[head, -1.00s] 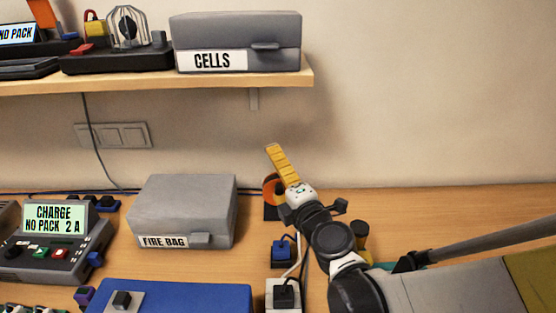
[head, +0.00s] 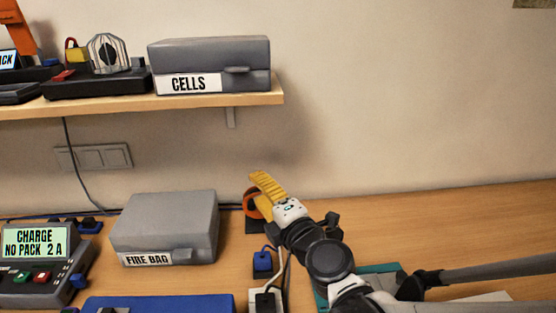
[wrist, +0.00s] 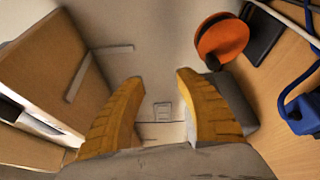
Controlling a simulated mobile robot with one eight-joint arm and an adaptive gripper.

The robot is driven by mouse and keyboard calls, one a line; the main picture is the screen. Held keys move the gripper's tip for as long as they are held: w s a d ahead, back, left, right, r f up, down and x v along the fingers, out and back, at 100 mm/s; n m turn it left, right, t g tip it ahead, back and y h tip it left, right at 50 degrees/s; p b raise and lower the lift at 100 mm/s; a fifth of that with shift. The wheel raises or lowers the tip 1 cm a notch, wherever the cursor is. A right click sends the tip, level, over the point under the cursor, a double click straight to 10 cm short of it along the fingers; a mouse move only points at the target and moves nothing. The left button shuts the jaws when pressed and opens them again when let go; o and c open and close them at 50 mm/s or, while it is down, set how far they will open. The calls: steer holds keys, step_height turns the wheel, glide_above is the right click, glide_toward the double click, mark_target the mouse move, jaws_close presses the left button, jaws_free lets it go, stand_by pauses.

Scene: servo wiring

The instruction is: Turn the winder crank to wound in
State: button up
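The orange round part (head: 250,207), which looks like the winder, stands on a dark base at the back of the bench, near the wall. In the head view my gripper partly covers it. In the wrist view the orange part (wrist: 222,40) is at the upper right, outside my fingers. My gripper (head: 258,178) has yellow ribbed fingers and is beside and above the orange part in the head view. In the wrist view my gripper (wrist: 157,77) is open, with nothing between its fingers.
A grey fire bag box (head: 165,228) stands left of the winder. A shelf (head: 200,107) with a cells box (head: 212,66) is above left. A blue plug block (head: 263,262) and cables lie in front of the winder. The bench to the right rear is clear.

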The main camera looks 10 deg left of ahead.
steer(key=s+d+f, duration=0.2)
steer(key=s+d, duration=0.3)
steer(key=s, duration=0.1)
steer(key=shift+s+d+f, duration=0.15)
steer(key=shift+s+f, duration=0.15)
steer(key=shift+f, duration=0.05)
stand_by(0.5)
stand_by(0.4)
